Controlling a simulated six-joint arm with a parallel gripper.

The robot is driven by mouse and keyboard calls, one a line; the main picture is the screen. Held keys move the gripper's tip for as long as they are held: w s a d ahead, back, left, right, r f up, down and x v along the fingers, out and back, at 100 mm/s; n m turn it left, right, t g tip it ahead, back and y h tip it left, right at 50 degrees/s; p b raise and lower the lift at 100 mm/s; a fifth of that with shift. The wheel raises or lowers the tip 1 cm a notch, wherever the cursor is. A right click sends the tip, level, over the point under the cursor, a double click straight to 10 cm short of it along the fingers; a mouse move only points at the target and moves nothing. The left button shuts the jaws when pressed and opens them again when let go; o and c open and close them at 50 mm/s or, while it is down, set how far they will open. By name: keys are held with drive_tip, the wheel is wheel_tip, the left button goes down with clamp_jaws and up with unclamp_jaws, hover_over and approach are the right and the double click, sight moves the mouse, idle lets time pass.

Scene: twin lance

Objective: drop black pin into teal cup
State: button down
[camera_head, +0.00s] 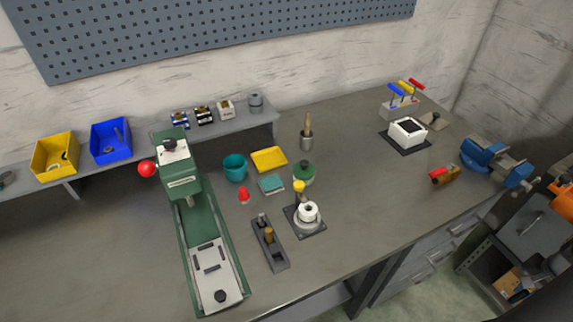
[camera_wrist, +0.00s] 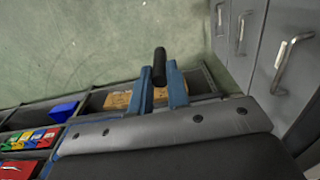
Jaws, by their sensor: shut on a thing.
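In the wrist view, my gripper (camera_wrist: 162,88) is shut on a black pin (camera_wrist: 159,64). The pin stands out between the tips of the two blue fingers; its lower end is hidden between them. The teal cup (camera_head: 235,168) stands upright on the bench in the head view, right of the green press and left of a yellow tray. My gripper does not clearly show in the head view, and the cup does not show in the wrist view, so the two are well apart.
A green press (camera_head: 180,175) with a red knob stands left of the cup. A yellow tray (camera_head: 269,158), a red piece (camera_head: 243,195) and a small teal block (camera_head: 271,184) lie near it. Drawers (camera_wrist: 285,65) and a cart with bins (camera_wrist: 62,110) show in the wrist view.

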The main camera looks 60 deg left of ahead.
drive_tip(key=w+a+r+n, duration=0.1)
drive_tip(key=w+a+r, duration=0.6)
drive_tip(key=a+r, duration=0.25)
drive_tip(key=w+a+r, duration=0.6)
drive_tip(key=a+r, duration=0.3)
drive_tip(key=a, duration=0.1)
drive_tip(key=s+a+r, duration=0.2)
drive_tip(key=s+a, duration=0.2)
drive_tip(key=a, duration=0.4)
drive_tip(key=s+a+r+n, duration=0.1)
drive_tip(key=s+a, duration=0.3)
drive_tip(key=a, duration=0.5)
drive_tip(key=s+a+r, duration=0.2)
drive_tip(key=s+a, duration=0.2)
drive_tip(key=a, duration=0.4)
drive_tip(key=s+a+r, duration=0.2)
drive_tip(key=s+a, duration=0.8)
drive_tip(key=s, duration=0.3)
drive_tip(key=s+a+r, duration=0.2)
drive_tip(key=s+a, duration=0.7)
drive_tip(key=s, duration=0.4)
drive_tip(key=s+a+f+m, duration=0.1)
drive_tip(key=s+f, duration=0.3)
drive_tip(key=s, duration=1.1)
drive_tip(key=s+f+m, duration=0.1)
drive_tip(key=s+f, duration=0.3)
drive_tip(key=s, duration=1)
drive_tip(key=shift+a+f, duration=0.15)
drive_tip(key=shift+f, duration=2.6)
